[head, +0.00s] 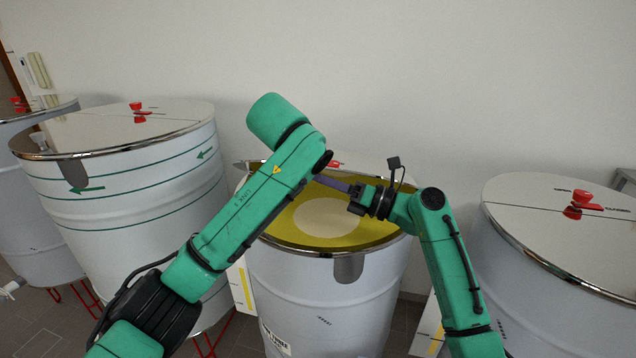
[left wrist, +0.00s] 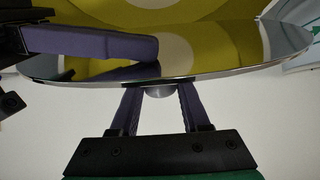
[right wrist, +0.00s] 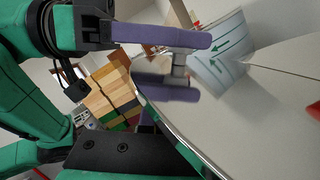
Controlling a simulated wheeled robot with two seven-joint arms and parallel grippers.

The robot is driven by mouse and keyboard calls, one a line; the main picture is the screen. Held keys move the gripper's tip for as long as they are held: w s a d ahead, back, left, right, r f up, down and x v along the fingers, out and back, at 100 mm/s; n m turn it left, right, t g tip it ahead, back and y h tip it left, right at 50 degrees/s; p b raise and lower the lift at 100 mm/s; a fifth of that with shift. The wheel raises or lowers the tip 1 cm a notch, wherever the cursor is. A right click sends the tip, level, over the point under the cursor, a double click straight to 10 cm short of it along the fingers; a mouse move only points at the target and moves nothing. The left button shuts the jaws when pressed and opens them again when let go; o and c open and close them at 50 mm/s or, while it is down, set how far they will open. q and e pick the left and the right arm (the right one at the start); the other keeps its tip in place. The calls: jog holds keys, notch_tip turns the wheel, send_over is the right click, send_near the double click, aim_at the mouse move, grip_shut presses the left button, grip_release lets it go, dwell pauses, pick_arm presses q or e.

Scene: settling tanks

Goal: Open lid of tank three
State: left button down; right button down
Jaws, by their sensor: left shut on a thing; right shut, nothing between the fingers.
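Tank three (head: 325,300) is the white middle drum, with its name on the front. Its front part is open and shows a yellow inside with a pale disc (head: 325,220). A red knob (head: 333,165) shows at its back. My left gripper (left wrist: 157,103) is shut on a grey handle (left wrist: 159,91) at the lid's shiny rim; in the head view my own arm hides it. The right wrist view shows the handle (right wrist: 180,66) between the left fingers. My right gripper (head: 322,181) is shut and empty above the yellow, close beside the left one. How far the lid is tilted is unclear.
A closed white tank with green arrows (head: 120,215) stands left, another tank (head: 30,220) beyond it. A closed tank (head: 540,300) stands right. A plain wall (head: 400,70) is behind.

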pick_arm(q)
jog(key=shift+d+f, duration=0.1)
jog(key=shift+f, duration=0.2)
pick_arm(e)
jog(key=shift+w+d+r, duration=0.2)
jog(key=shift+r, duration=0.2)
pick_arm(q)
jog(key=c, duration=0.5)
grip_release()
jog(key=shift+o, duration=0.5)
jog(key=shift+w, duration=0.2)
pick_arm(e)
jog(key=shift+w+a+f, duration=0.1)
jog(key=shift+w+f, duration=0.1)
